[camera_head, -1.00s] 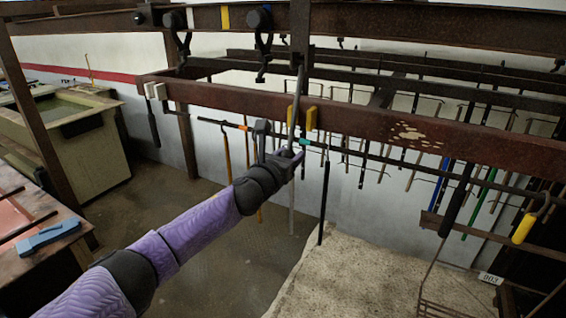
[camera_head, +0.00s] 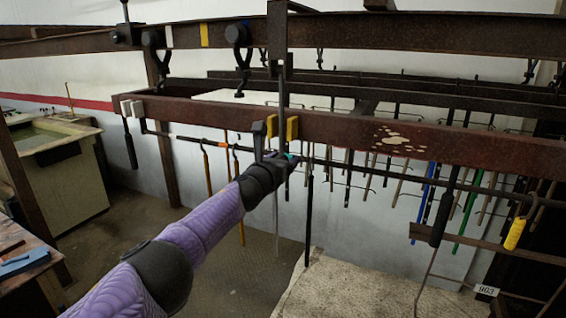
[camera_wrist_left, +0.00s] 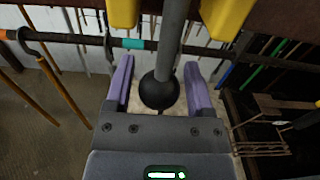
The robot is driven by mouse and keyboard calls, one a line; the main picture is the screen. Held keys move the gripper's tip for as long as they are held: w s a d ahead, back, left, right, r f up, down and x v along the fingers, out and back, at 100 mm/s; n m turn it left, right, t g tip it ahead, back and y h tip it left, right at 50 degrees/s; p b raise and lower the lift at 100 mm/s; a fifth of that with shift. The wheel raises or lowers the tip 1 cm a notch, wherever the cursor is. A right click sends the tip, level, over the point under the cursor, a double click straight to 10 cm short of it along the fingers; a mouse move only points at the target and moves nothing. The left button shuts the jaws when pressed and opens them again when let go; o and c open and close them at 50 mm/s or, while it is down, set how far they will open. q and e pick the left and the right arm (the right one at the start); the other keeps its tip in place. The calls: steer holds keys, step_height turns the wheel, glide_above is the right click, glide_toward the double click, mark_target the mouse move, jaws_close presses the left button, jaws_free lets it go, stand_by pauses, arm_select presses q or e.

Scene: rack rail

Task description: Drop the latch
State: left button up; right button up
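A grey upright rod with a dark ball at its lower end (camera_wrist_left: 160,90), which looks like the latch, hangs between two yellow blocks (camera_wrist_left: 224,16) in the left wrist view. In the head view the rod (camera_head: 283,100) passes down by the brown rail at the yellow blocks (camera_head: 292,128). My left gripper (camera_wrist_left: 159,72) is open, with its purple fingers on either side of the ball and gaps showing on both sides. In the head view my left gripper (camera_head: 280,160) is just below the rail and partly hides the rod's lower end. My right gripper is out of view.
The brown rail (camera_head: 340,131) crosses above the gripper. A thin dark bar with a teal band (camera_wrist_left: 133,43) runs behind the rod, with several hooked rods hanging along it. A pale slab (camera_head: 350,290) lies below right, and a table (camera_head: 30,270) stands lower left.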

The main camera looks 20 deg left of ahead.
arm_select(q)
steer(key=shift+o, duration=1.3)
steer(key=s+p, duration=0.6)
steer(key=s, duration=0.1)
steer(key=shift+a, duration=0.35)
